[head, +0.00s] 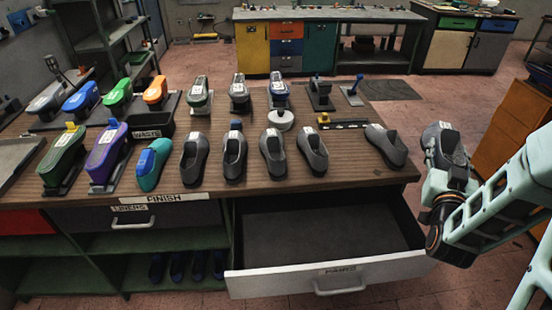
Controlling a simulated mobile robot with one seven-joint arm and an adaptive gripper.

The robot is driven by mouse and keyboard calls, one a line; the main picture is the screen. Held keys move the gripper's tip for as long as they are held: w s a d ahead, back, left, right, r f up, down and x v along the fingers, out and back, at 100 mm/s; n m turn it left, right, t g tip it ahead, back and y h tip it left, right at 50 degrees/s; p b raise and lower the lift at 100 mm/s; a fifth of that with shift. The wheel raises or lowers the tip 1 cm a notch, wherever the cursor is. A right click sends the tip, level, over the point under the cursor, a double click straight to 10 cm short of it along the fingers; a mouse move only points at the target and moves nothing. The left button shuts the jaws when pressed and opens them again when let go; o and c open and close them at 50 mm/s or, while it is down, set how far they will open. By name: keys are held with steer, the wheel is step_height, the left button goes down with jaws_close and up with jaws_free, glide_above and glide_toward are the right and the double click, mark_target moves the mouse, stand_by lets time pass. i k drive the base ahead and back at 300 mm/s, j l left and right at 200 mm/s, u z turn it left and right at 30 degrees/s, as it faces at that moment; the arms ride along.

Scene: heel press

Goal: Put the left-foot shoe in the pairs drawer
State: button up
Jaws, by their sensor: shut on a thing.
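My gripper (447,174) is at the right, beyond the table's right edge and raised beside the open drawer. It is shut on a dark grey shoe (441,143) with a pale label; the fingers partly hide it. The pairs drawer (340,279), with a white front and a label, is pulled out under the table's right part. Its dark floor is bare where it shows. Several similar dark grey shoes stand in a row on the table; the rightmost one (387,147) lies angled near the right edge. I cannot tell which foot the held shoe is for.
The wooden table (290,184) also bears coloured shoe forms, a black waste bin (151,127) and a round grey weight-like piece (280,120). A shut liners drawer (134,219) is at left. An orange-brown cabinet (513,120) stands behind my arm at right.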

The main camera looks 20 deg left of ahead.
mark_target(320, 235)
steer(key=l+u, duration=1)
steer(key=k+j, duration=0.05)
steer(key=j, duration=0.05)
